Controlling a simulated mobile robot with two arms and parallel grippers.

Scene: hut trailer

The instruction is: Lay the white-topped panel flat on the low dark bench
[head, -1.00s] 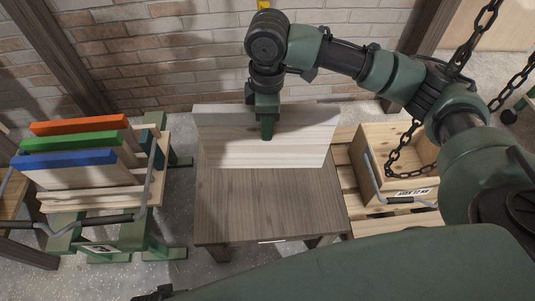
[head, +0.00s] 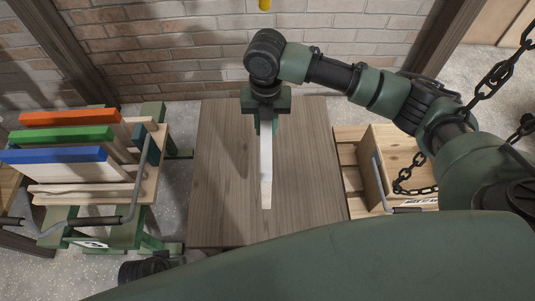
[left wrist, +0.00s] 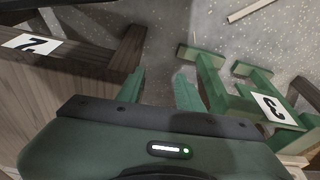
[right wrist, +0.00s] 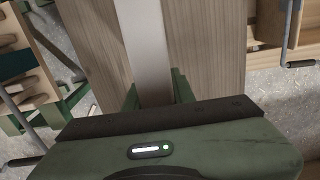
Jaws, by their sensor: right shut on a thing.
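The white-topped panel (head: 266,170) is seen edge-on in the head view, as a narrow pale strip with a wood-coloured near end. It stands on edge above the middle of the low dark bench (head: 218,205); I cannot tell whether it touches the bench. My right gripper (head: 265,125) is shut on the panel's far part from above. In the right wrist view the white edge (right wrist: 147,45) runs between the fingers (right wrist: 155,95). My left gripper (left wrist: 160,92) is open and empty, low beside the bench leg.
A green-legged rack (head: 150,195) with orange, green and blue-edged boards stands left of the bench. A wooden crate (head: 390,165) with a chain sits on a pallet at the right. A brick wall (head: 180,60) is behind. The bench top is otherwise clear.

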